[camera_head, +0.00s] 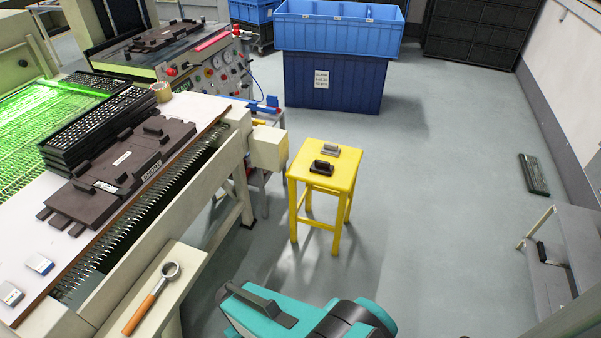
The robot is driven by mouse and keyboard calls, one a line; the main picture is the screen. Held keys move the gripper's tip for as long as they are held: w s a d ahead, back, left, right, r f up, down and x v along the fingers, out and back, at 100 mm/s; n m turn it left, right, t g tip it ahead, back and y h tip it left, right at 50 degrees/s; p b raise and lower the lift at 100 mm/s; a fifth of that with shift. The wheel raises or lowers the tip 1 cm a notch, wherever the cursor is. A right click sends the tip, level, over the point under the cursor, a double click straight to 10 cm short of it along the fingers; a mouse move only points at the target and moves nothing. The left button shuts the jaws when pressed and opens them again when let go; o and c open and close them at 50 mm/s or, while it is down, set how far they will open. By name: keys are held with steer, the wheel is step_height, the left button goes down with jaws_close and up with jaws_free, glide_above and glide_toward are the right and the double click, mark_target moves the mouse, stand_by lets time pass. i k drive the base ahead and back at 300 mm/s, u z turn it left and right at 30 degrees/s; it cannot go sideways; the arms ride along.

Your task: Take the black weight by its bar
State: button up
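A small black weight (321,168) with a raised bar on top sits on the front half of the yellow stool (340,178). A similar brown-grey weight (329,150) sits just behind it on the same seat, close beside it. Both appear upright. Teal and black parts of my own arm show at the bottom middle, in front of the stool. My gripper is not in view, so its opening and anything in it cannot be seen.
A machine bench (190,190) with dark plates stands left of the stool. A wooden-handled tool (152,300) lies on its lower ledge. Blue crates (335,75) stand behind. Grey steps (570,255) are at the right. The floor (440,190) right of the stool is clear.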

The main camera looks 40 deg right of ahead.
mark_target(317, 167)
steer(key=u, duration=0.4)
steer(key=k, duration=0.3)
steer(key=u, duration=2.7)
steer(key=k, duration=1.6)
steer(key=z, duration=0.1)
